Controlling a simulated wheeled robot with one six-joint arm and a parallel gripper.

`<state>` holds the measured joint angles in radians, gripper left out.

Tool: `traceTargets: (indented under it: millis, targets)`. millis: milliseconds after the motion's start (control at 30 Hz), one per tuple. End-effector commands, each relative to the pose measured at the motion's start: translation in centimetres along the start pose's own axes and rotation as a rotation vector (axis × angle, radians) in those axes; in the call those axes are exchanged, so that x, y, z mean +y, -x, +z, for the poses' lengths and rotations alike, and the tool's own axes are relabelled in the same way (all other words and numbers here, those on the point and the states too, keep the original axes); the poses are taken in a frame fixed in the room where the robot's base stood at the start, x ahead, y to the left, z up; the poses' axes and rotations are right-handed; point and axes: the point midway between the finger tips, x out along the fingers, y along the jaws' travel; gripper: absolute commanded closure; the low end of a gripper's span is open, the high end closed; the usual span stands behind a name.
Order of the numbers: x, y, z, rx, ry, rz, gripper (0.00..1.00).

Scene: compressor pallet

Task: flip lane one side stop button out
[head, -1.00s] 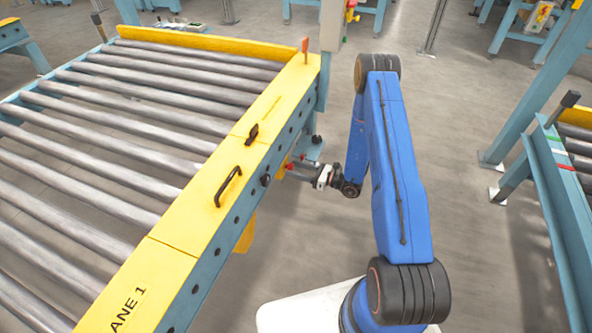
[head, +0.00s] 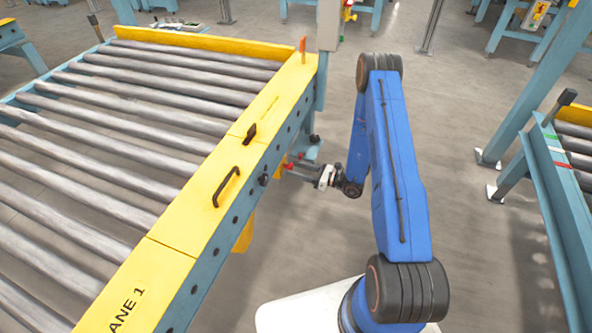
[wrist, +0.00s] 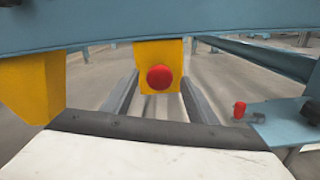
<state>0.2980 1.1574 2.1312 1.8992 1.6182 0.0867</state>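In the wrist view a round red button (wrist: 160,77) sits on the face of a yellow box (wrist: 145,50), under the blue side rail of lane 1 (wrist: 100,30). The box also shows beside the rail in the head view (head: 280,171). My gripper (wrist: 158,100) is open, with one grey finger to the lower left and one to the lower right of the button. Nothing is between the fingers. In the head view my gripper (head: 299,172) points left at the box. I cannot tell whether the button is pressed in or out.
The lane 1 roller conveyor (head: 130,115) fills the left, with a black handle (head: 227,187) on its yellow top rail. A second yellow piece (wrist: 35,85) hangs left of the box. A smaller red part (wrist: 239,109) stands on a blue plate at right.

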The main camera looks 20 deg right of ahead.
Motion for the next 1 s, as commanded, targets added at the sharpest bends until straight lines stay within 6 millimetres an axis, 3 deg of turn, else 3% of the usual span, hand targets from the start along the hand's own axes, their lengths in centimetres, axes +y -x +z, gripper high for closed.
traceTargets:
  millis: [267, 433, 1000]
  targets:
    - [0.0, 0.0, 0.0, 0.000, 0.001, 0.001, 0.48]
    - [-0.1, 1.1, 0.0, 0.000, 0.001, -0.001, 0.48]
    - [-0.1, 10.1, 0.0, 0.000, 0.000, -0.003, 0.48]
